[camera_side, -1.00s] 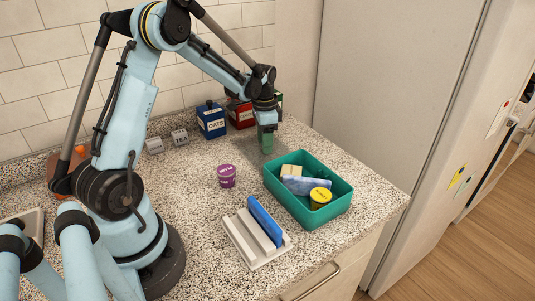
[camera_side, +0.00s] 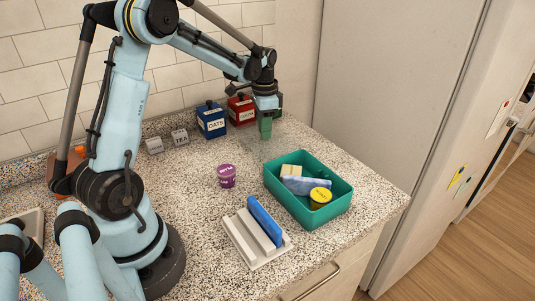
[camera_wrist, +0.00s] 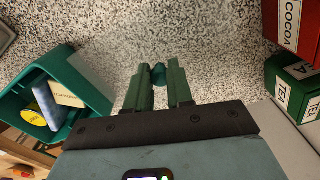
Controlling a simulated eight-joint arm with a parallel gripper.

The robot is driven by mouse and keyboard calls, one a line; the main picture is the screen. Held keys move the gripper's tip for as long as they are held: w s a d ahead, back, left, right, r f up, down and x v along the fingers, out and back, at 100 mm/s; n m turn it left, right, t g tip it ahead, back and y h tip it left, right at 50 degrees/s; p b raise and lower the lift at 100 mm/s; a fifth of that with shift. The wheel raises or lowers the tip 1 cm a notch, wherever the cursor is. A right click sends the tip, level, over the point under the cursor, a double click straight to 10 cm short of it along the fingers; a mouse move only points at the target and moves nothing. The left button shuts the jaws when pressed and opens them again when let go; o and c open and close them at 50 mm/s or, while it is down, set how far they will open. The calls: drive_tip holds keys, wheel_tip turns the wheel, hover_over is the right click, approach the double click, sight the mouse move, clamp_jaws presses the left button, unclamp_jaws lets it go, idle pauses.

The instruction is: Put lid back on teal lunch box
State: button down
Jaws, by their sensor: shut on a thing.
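The teal lunch box (camera_side: 335,207) stands open on the counter and also shows at left in the wrist view (camera_wrist: 92,88). It holds a yellow tub (camera_side: 320,197), a cream packet (camera_side: 291,171) and a blue-grey item (camera_side: 306,185). My gripper (camera_side: 265,133) is behind and left of the box in the side view, above the counter. Its green fingers (camera_wrist: 160,85) are shut on a small teal knob (camera_wrist: 158,72). A faint see-through pane (camera_side: 262,149) around the fingertips looks like the clear lid; its edges are hard to make out.
A purple tub (camera_side: 227,176) and a white rack (camera_side: 250,241) with a blue upright piece (camera_side: 265,221) stand left of the box. The blue oats tin (camera_side: 211,121), red cocoa tin (camera_side: 240,109) and green tea tin (camera_wrist: 292,86) line the back. A tall cabinet side (camera_side: 390,100) rises at right.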

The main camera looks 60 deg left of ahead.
wheel_tip(320, 180, up, 5)
drive_tip(key=shift+d+r, duration=0.1)
drive_tip(key=s+d+r, duration=0.1)
drive_tip(key=d+r, duration=0.1)
drive_tip(key=d, duration=0.8)
drive_tip(key=s+d+r, duration=0.1)
drive_tip(key=d+r, duration=0.1)
drive_tip(key=d, duration=0.9)
drive_tip(key=shift+a+f, duration=0.1)
drive_tip(key=shift+f, duration=3.05)
drive_tip(key=shift+f, duration=0.2)
drive_tip(key=shift+c, duration=2.2)
unclamp_jaws()
wheel_tip(320, 180, up, 7)
